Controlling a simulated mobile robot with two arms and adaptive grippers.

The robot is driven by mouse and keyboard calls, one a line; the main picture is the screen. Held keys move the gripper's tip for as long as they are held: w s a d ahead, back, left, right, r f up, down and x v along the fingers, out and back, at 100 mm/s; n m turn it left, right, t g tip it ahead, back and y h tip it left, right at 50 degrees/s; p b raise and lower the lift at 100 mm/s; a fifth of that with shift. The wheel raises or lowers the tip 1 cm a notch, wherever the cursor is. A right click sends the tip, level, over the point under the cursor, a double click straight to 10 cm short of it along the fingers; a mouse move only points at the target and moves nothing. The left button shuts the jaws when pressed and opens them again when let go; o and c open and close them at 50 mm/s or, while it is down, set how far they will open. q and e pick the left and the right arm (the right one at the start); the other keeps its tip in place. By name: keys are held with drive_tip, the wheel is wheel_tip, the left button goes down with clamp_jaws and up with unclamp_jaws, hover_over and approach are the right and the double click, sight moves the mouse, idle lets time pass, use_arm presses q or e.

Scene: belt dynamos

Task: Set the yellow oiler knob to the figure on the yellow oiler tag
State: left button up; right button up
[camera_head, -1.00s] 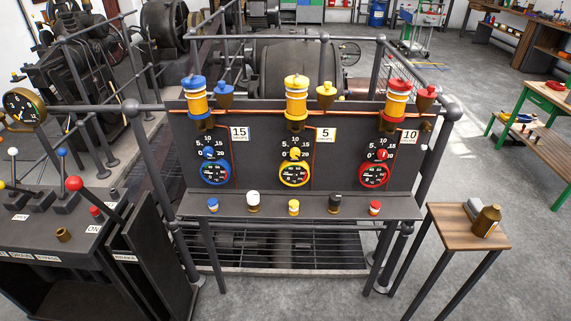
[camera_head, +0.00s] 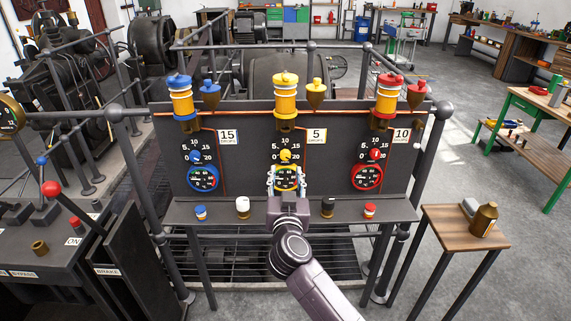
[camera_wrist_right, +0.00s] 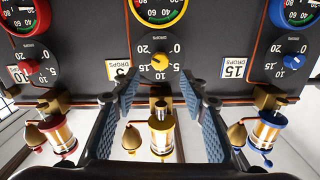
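The yellow oiler knob (camera_head: 285,156) sits on a dial marked 0 to 20 in the middle of the dark panel. It also shows in the right wrist view (camera_wrist_right: 160,62), which sees the panel upside down; I cannot tell its exact setting. The yellow oiler tag (camera_head: 316,135) reads 5 drops and hangs beside the dial; its edge shows in the wrist view (camera_wrist_right: 119,70). My right gripper (camera_head: 286,172) is in front of the yellow gauge, just below the knob. Its fingers (camera_wrist_right: 164,90) are apart with nothing between them. My left gripper is out of view.
The blue knob (camera_head: 195,156) and red knob (camera_head: 375,155) flank the yellow one. A shelf (camera_head: 225,213) with several small knobs juts out below. Glass oilers, such as the yellow one (camera_head: 286,100), line the panel's top. A side table (camera_head: 450,232) stands right.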

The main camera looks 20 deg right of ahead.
sight(285, 158)
drive_tip(key=shift+p+x, duration=0.6)
drive_tip(key=shift+x, duration=3.15)
drive_tip(key=shift+f, duration=0.2)
clamp_jaws()
